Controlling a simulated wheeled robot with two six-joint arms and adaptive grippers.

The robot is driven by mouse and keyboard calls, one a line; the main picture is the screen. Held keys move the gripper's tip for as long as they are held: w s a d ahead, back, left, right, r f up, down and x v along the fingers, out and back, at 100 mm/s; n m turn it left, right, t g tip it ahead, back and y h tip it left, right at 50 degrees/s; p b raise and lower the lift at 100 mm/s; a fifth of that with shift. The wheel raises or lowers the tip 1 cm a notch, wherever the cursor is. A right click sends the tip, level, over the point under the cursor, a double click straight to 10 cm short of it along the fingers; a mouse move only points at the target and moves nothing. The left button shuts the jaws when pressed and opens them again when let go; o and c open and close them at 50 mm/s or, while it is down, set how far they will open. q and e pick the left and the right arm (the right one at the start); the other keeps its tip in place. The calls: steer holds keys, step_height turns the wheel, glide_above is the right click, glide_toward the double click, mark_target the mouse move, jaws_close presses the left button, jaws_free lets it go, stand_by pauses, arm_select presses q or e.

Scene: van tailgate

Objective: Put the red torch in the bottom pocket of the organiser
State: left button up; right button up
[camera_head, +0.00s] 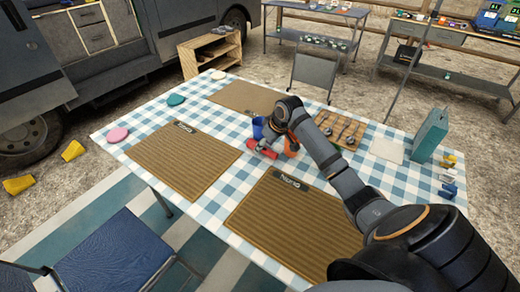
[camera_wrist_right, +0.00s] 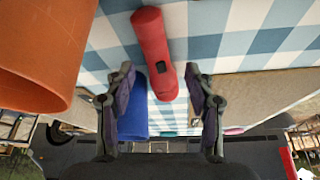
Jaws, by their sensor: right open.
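The red torch (camera_head: 262,150) lies on the checked tablecloth near the middle of the table. It also shows in the right wrist view (camera_wrist_right: 153,48), at the top centre, lengthwise between the lines of the two fingers. My right gripper (camera_head: 272,138) is low over the table beside the torch. In the right wrist view the fingers (camera_wrist_right: 160,80) stand apart, with nothing gripped; the torch's near end reaches towards the gap between them. I cannot make out an organiser with pockets in either view. My left gripper is not in view.
A blue cup (camera_head: 258,128) and an orange cup (camera_head: 291,146) stand close to the torch and gripper. A wooden tray with spoons (camera_head: 357,137) and a teal box (camera_head: 430,135) are to the right. Brown placemats (camera_head: 185,158) lie around the table.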

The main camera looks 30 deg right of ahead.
steer(key=shift+x, duration=0.8)
steer(key=shift+r, duration=0.1)
steer(key=shift+c, duration=0.9)
jaws_close()
